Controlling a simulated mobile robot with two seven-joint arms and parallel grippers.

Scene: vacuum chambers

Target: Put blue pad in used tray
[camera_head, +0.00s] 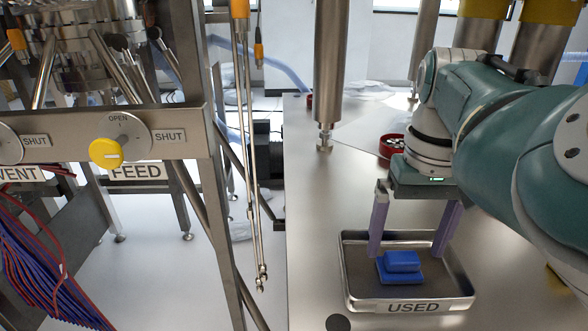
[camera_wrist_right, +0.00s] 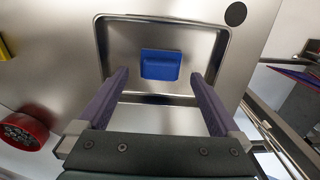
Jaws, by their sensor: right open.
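The blue pad (camera_head: 402,262) has a raised block on a wider flat base. It lies inside the metal tray labelled USED (camera_head: 409,306), near the tray's middle. My right gripper (camera_head: 406,252) is over the tray with its two purple fingers apart, one on each side of the pad. In the right wrist view the blue pad (camera_wrist_right: 160,65) sits between and beyond the open fingers (camera_wrist_right: 160,88), apart from both. The fingers are empty. My left gripper does not show in either view.
The tray stands on a metal table (camera_head: 312,230). A red round container (camera_head: 392,146) stands behind my right gripper; it also shows in the right wrist view (camera_wrist_right: 24,131). A vertical metal post (camera_head: 331,60) rises from the table. A frame with a yellow FEED knob (camera_head: 106,152) stands left.

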